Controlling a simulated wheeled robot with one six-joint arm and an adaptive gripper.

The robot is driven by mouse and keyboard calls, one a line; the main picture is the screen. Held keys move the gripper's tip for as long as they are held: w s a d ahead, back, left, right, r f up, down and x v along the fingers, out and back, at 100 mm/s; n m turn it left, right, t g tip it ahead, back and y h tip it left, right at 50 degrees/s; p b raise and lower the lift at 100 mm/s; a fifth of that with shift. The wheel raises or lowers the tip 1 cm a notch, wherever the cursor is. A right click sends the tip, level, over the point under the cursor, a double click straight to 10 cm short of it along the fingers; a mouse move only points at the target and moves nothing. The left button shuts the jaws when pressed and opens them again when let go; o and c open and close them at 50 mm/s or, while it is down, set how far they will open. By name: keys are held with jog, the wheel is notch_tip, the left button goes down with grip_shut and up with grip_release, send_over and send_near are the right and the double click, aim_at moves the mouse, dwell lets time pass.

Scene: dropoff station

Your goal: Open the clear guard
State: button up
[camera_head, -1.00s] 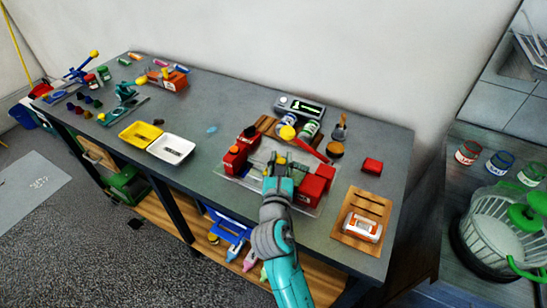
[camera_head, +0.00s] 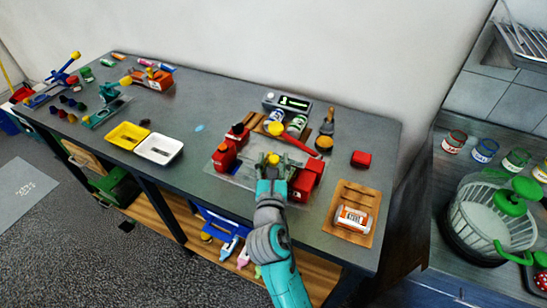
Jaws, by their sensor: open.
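The clear guard (camera_head: 243,170) shows as a pale see-through sheet, low among red blocks on the grey workbench (camera_head: 190,190). One red block (camera_head: 224,155) stands at its left and another red block (camera_head: 302,185) at its right. A small yellow knob (camera_head: 273,158) shows right at my fingertips. My gripper (camera_head: 273,166) is open over the middle of the guard, reaching in from the front. My arm and gripper hide part of the guard. I cannot tell whether the fingers touch the knob or the guard.
Behind the guard stand jars (camera_head: 297,124), a grey device with a display (camera_head: 287,103) and a brush (camera_head: 326,131). A wooden tray (camera_head: 338,227) lies at the right.

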jog(key=s, duration=1)
jog(key=shift+s+d, duration=0.25)
